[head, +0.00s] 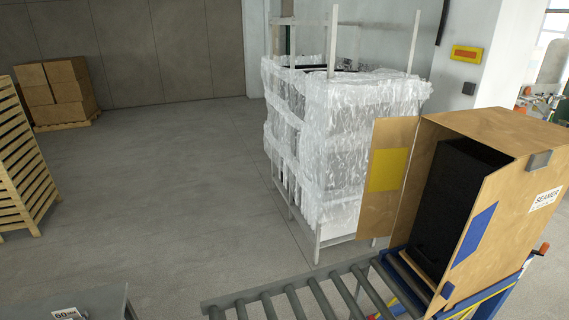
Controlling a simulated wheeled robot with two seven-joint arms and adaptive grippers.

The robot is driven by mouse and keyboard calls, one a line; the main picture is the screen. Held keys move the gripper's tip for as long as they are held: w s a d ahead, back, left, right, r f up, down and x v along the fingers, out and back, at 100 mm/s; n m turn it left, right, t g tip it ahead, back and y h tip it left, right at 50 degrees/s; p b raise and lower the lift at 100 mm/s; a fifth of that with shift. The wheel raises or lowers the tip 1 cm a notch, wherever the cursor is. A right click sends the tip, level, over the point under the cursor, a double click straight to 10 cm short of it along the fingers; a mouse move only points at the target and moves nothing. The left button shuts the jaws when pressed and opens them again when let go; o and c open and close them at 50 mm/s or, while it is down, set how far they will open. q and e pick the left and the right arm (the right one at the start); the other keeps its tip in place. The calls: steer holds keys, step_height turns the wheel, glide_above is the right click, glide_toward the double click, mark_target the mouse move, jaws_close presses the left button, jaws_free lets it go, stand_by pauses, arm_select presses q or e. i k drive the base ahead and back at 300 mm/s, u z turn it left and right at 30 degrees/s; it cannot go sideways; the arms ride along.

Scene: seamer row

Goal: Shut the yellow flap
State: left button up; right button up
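The yellow flap is a tan panel (379,218) with a yellow square (390,169) on it. It stands open at the left side of the tan box-shaped housing (475,125), swung out to the left. A dark opening (445,215) shows to its right, with a black block-like shape inside. A second tan panel with a blue patch (474,233) is on the right of the opening; I cannot tell whether it is a flap or a side wall. Neither of my grippers is in the head view.
A roller conveyor (290,302) runs in front of the opening. A plastic-wrapped rack (335,140) stands behind the flap. A grey surface (95,303) is at the lower left. Wooden slats (22,165) and stacked boxes (58,92) stand at the left. The middle floor is clear.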

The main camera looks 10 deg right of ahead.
mark_target(393, 138)
steer(key=z, duration=1.3)
